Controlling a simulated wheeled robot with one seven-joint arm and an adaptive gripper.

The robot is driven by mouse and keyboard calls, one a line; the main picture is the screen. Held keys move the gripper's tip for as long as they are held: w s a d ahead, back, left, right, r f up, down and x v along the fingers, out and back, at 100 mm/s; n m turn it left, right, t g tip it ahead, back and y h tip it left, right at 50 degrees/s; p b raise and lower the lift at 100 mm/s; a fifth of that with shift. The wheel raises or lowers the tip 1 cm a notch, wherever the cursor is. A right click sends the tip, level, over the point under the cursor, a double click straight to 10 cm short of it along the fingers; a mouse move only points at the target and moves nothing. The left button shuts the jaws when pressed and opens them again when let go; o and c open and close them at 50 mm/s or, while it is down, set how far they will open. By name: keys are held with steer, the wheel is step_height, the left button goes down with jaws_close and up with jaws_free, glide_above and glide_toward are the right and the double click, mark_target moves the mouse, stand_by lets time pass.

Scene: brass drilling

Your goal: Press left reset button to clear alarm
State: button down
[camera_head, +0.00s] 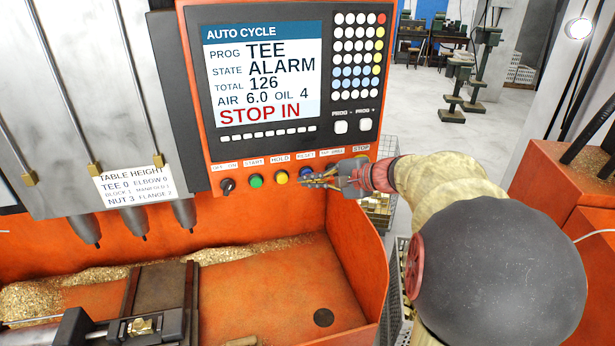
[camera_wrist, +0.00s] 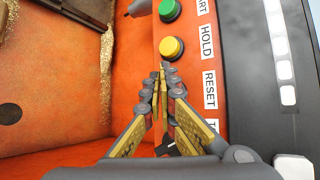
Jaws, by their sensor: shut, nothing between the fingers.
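The control panel (camera_head: 195,80) carries a screen (camera_head: 262,75) reading "STATE ALARM" and "STOP IN". The RESET label (camera_head: 306,157) is in the row below the screen; it also shows in the wrist view (camera_wrist: 209,90). The reset button under it is largely hidden behind my fingers. My gripper (camera_head: 306,181) is shut and empty, reaching in from the right with its tips between the hold and reset places. In the wrist view its tips (camera_wrist: 162,72) are just beside the yellow hold button (camera_wrist: 171,48). I cannot tell whether they touch anything.
The green start button (camera_head: 256,181) and dark off-on knob (camera_head: 228,186) are left of the yellow button. The stop label (camera_head: 361,149) is at the right. Three spindles (camera_head: 134,222) hang left above an orange, chip-strewn tray (camera_head: 265,280). Open floor lies behind right.

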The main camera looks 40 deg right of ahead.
steer(key=shift+w+d, duration=0.2)
steer(key=shift+w, duration=0.25)
stand_by(0.6)
steer(key=shift+s, duration=0.1)
steer(key=shift+s+a+b, duration=0.35)
steer(key=shift+s+b, duration=0.3)
steer(key=shift+s, duration=0.1)
steer(key=s, duration=0.1)
steer(key=s+a+b, duration=0.1)
steer(key=s, duration=0.1)
steer(key=s+a, duration=0.1)
steer(key=shift+s+b, duration=0.3)
steer(key=shift+b, duration=0.05)
steer(key=shift+d, duration=0.1)
stand_by(0.6)
